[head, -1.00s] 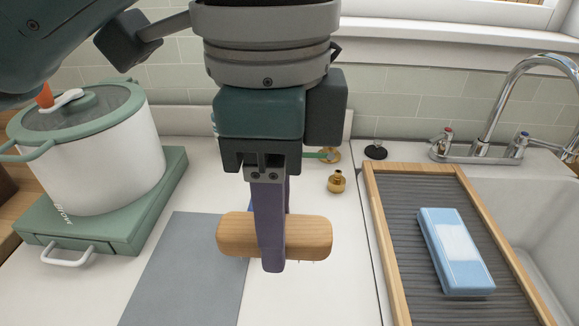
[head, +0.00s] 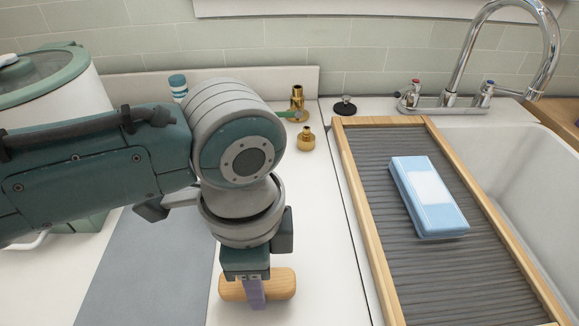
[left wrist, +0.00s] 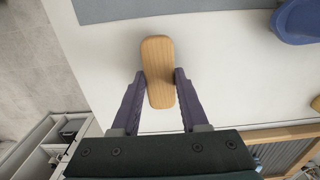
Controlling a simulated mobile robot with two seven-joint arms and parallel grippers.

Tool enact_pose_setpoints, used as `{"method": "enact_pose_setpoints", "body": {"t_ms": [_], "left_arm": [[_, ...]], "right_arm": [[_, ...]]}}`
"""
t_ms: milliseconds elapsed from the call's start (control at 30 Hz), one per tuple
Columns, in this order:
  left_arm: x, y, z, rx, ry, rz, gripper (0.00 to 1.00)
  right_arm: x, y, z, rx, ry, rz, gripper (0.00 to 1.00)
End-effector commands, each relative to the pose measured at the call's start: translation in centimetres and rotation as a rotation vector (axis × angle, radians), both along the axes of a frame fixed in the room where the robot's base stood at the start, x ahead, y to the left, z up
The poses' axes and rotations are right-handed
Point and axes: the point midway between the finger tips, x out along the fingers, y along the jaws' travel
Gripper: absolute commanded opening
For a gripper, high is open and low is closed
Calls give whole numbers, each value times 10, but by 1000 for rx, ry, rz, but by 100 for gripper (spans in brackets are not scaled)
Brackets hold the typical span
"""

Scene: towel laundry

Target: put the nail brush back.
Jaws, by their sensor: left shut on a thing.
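The nail brush (head: 280,283) has a light wooden back with rounded ends. It lies crosswise in the head view, low and left of the middle. My left gripper (head: 254,297) points down and is shut on its middle. In the left wrist view the brush (left wrist: 159,57) is clasped between the two purple fingers, one on each long side. Its bristles are hidden in both views. I cannot tell whether the brush touches the white counter (head: 325,240) or is just above it. My right gripper is in neither view.
A wood-framed ribbed drainboard (head: 357,210) holds a blue and white packet (head: 428,195), beside the sink (head: 520,160). A grey mat (head: 150,265) lies left of the brush. Brass fittings (head: 306,138) stand behind. A blue object (left wrist: 300,22) shows in the left wrist view. A pot (head: 60,90) stands left.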

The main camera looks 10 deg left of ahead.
Motion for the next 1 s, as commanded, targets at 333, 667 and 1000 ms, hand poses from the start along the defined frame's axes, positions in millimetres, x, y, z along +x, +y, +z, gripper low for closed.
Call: {"method": "enact_pose_setpoints", "body": {"t_ms": [333, 667, 1000], "left_arm": [[0, 0, -4, -1, -1, 0, 0], [0, 0, -3, -1, -1, 1, 74], [1, 0, 12, -2, -3, 1, 74]], "right_arm": [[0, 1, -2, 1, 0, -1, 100], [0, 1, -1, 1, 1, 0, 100], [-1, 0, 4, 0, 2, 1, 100]]}}
